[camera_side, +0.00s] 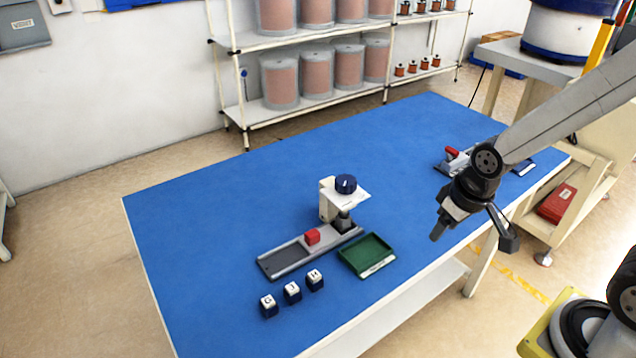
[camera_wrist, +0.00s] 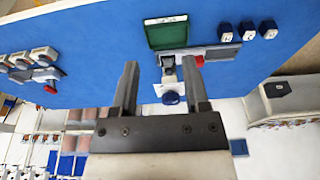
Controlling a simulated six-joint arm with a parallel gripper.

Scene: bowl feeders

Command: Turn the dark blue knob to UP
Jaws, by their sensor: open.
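A small white mark shows on the knob's top, too small to read. In the wrist view the knob (camera_wrist: 171,98) appears beyond the fingertips, roughly between the two fingers. My gripper (camera_side: 437,236) is to the right of the knob in the side view, above the table's right part and apart from it. In the wrist view my gripper (camera_wrist: 160,70) is open with nothing between its fingers.
A red block (camera_side: 312,236) sits on the rail (camera_side: 284,261). A green tray (camera_side: 380,264) lies in front, and several dark blue and white labelled blocks (camera_side: 292,291) stand nearby. Another device with a red part (camera_side: 452,153) is at the right rear.

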